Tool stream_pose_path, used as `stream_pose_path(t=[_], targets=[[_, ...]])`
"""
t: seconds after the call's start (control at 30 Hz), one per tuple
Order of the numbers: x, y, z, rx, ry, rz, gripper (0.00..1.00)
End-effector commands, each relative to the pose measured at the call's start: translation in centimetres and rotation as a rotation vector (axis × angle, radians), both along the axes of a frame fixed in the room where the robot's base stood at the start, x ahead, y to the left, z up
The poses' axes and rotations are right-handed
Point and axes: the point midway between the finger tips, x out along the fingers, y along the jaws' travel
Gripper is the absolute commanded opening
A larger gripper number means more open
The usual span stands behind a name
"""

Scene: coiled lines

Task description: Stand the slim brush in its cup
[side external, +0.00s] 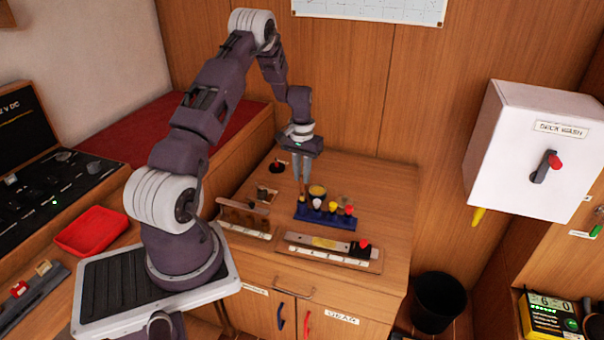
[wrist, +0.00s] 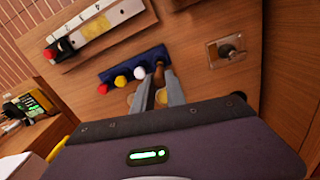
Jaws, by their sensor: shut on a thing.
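My gripper (side external: 304,184) points down over the left end of a blue rack (side external: 318,222) on the wooden worktop. Its fingers (wrist: 160,82) are shut on a slim brown piece, seemingly the brush (wrist: 158,72), at that end of the rack. The brush's lower part is hidden, and I cannot tell whether it is in the rack or just above it. White, yellow and red knobs stand along the rack beside it. A round yellowish-topped item (side external: 317,190), possibly the cup, stands just behind the rack; my fingers partly cover it in the wrist view.
A labelled strip with a red-topped black piece (side external: 364,246) lies in front of the rack, a wooden holder (side external: 243,215) to its left. A small clear plate with a knob (wrist: 228,50) and a dark round base (side external: 277,167) stand nearby. The worktop's right side is clear.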

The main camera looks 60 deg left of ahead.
Motion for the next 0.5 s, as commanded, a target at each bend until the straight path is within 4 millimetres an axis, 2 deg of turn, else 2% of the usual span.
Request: stream_pose_path(t=[0.5], targets=[[0.0,0.0,-1.1,-0.001,0.001,0.0,0.0]])
